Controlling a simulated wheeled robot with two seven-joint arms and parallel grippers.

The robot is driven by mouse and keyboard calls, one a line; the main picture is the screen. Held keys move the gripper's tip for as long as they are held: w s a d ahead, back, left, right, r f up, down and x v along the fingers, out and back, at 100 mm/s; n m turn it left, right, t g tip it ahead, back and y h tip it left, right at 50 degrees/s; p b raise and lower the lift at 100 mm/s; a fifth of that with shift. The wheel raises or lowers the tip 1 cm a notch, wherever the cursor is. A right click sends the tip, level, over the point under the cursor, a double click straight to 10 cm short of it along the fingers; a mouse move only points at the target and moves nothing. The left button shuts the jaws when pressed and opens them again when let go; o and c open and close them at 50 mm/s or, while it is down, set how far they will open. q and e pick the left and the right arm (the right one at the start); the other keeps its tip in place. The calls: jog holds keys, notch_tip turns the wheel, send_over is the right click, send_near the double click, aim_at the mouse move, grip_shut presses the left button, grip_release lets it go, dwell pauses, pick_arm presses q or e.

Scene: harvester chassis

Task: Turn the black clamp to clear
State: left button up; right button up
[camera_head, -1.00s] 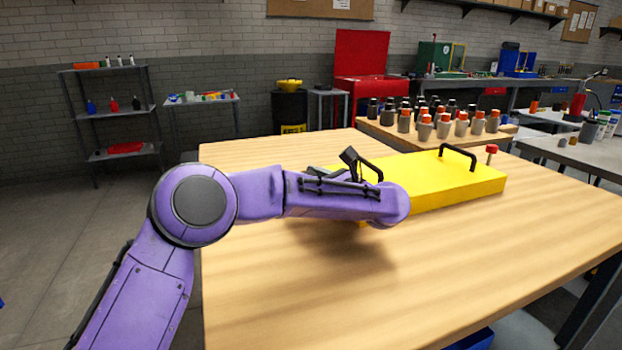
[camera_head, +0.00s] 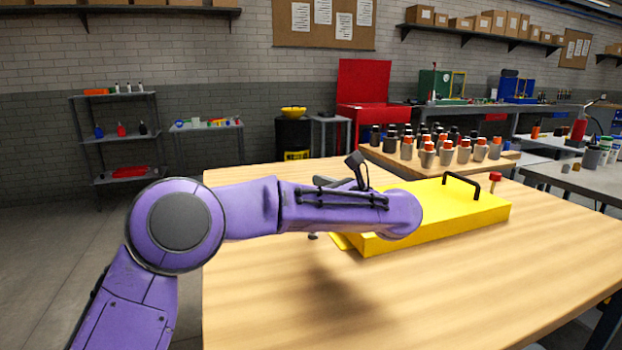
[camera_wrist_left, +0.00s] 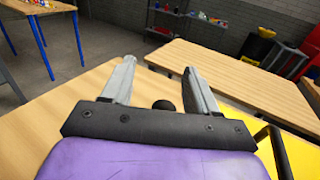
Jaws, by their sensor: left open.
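A yellow fixture (camera_head: 440,215) lies on the wooden table. A small black knob (camera_head: 313,236), which looks like the black clamp's end, shows below my left forearm at the fixture's left side. In the left wrist view a round black knob (camera_wrist_left: 163,105) shows between the bases of my left fingers; contact cannot be told. The rest of the clamp is hidden. My left gripper (camera_wrist_left: 160,66) is open, its two grey fingers apart. In the head view my arm mostly hides it. My right gripper is not in view.
A black handle (camera_head: 461,181) stands on the fixture; another black bar (camera_wrist_left: 276,150) is close by my left gripper. A red-topped knob (camera_head: 495,177) stands at the fixture's right end. The wooden table (camera_head: 450,290) is clear in front. Several bottles (camera_head: 440,150) stand on a table behind.

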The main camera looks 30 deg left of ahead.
pick_arm(q)
jog(key=s+d+r, duration=0.5)
jog(key=s+r, duration=0.2)
jog(key=s, duration=0.4)
jog(key=shift+d+r+b, duration=0.2)
jog(key=shift+r+b, duration=0.1)
jog(key=shift+b, duration=0.05)
jog(key=shift+o, duration=0.2)
jog(key=shift+w, duration=0.1)
